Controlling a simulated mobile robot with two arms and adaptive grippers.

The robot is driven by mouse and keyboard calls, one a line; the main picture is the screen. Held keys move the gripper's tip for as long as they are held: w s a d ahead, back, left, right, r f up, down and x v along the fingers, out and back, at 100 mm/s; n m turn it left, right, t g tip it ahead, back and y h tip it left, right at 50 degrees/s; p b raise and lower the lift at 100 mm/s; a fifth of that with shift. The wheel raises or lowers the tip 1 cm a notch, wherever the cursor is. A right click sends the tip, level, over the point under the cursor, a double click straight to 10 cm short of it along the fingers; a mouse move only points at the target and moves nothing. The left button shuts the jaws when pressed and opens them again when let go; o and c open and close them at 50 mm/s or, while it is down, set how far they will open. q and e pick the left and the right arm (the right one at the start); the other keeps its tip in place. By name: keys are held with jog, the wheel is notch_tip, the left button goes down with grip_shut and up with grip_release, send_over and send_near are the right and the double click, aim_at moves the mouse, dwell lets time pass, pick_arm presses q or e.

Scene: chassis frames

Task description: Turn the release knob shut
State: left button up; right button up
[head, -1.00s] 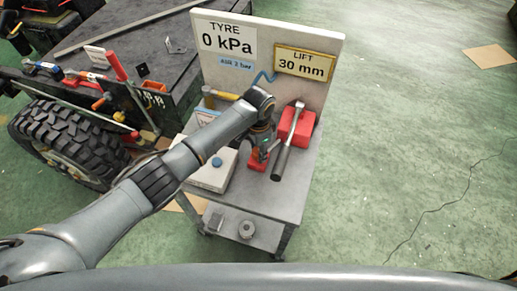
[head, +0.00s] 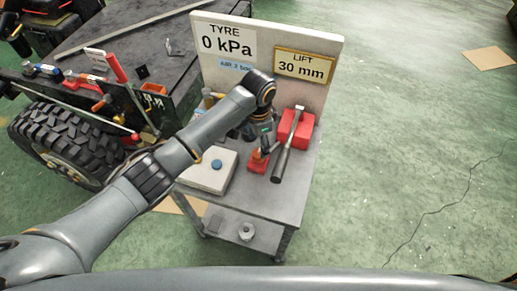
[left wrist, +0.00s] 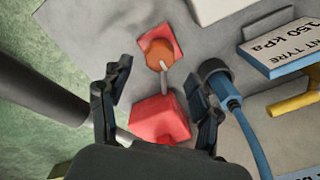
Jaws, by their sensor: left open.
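The release knob appears to be the round orange knob on a red square plate on the cart top. In the left wrist view the orange knob (left wrist: 160,55) has a pale bar pointing toward the red block (left wrist: 160,120). In the head view the knob (head: 258,156) shows just below my left gripper (head: 266,145). In the left wrist view my left gripper (left wrist: 157,90) is open, with its dark fingers apart and nothing between them. The knob lies beyond the fingertips, apart from them as far as I can see. My right gripper is not in view.
A long-handled lever (head: 282,160) stands by the red block, close to my gripper. A blue hose (left wrist: 235,105) lies beside the fingers. A pale box with a blue button (head: 216,164) is left of the knob. A board behind reads 0 kPa and LIFT 30 mm (head: 304,66).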

aim_at(258, 153)
pick_arm(q)
notch_tip(258, 153, up, 6)
jog(key=shift+r, duration=0.15)
dwell(0.6)
